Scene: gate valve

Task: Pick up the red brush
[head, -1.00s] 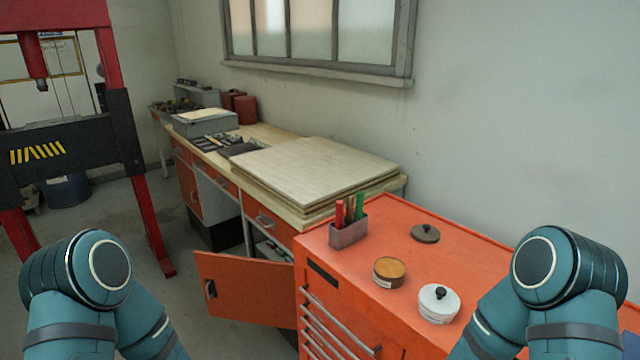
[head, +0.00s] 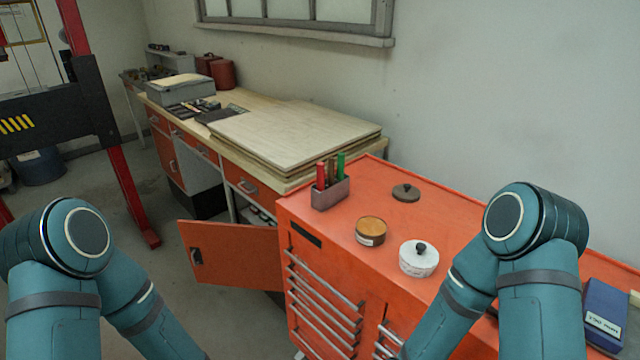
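The red brush (head: 320,175) stands upright in a small grey holder (head: 330,195) on top of the orange tool cabinet (head: 385,200). Only its red upper part shows; the rest is hidden in the holder. A brown stick and a green handle (head: 341,164) stand beside it in the same holder. My two teal arms come in at the lower left and lower right. Neither gripper shows in the head view; both are below the picture.
An open tin with brown contents (head: 370,231), a white lidded pot (head: 418,259) and a dark round lid (head: 405,193) sit on the cabinet. A blue box (head: 605,313) lies at right. An open orange door (head: 230,255) juts out at left. Stacked boards (head: 290,140) lie on the workbench.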

